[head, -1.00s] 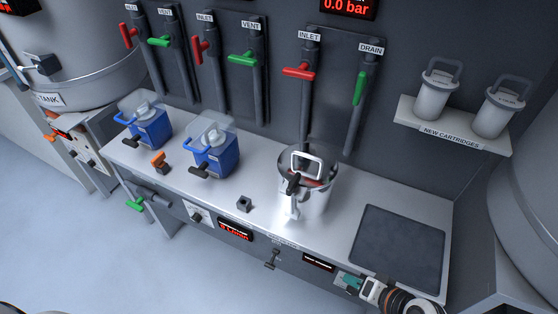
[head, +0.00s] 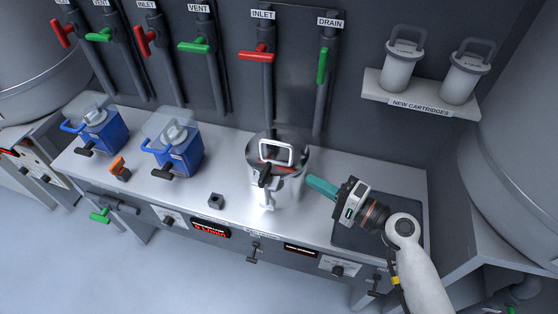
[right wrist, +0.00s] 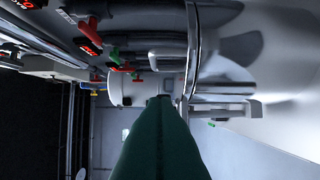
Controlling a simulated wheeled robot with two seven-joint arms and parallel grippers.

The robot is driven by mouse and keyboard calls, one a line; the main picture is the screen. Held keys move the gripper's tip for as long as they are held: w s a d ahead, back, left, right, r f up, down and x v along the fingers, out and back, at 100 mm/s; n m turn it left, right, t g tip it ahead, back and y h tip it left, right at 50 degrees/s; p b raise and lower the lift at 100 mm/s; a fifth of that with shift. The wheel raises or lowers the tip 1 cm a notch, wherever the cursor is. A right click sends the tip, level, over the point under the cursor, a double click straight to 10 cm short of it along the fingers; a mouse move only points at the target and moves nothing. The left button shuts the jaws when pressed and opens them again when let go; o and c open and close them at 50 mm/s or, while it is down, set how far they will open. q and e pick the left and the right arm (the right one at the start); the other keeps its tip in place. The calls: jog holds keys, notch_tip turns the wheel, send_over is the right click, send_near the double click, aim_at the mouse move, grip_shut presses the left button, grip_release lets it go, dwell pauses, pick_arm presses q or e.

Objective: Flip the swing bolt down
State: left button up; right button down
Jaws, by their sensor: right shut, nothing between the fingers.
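A steel vessel (head: 290,185) with a round lid stands on the bench, with a square loop handle (head: 277,152) on top. The swing bolt, with a black knob (head: 265,174), is at the vessel's front left rim above a pale bracket (head: 267,196). The knob sits up at lid height. My right gripper (head: 311,182) has teal fingers, shut and empty, pointing left close to the vessel's right side; I cannot tell if they touch. In the right wrist view the shut fingers (right wrist: 160,100) hide part of what lies ahead, beside the shiny vessel (right wrist: 245,55). My left gripper is out of view.
A dark mat (head: 350,236) lies right of the vessel, under my right arm. Pipes with red and green valve handles run up the wall behind.

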aim_at(280, 170)
jog(key=p+x, duration=0.2)
jog(key=x, duration=0.7)
jog(key=shift+w+p, duration=0.1)
jog(key=shift+p, duration=0.2)
jog(key=shift+w+a, duration=0.3)
jog(key=shift+a, duration=0.1)
jog(key=shift+f, duration=0.1)
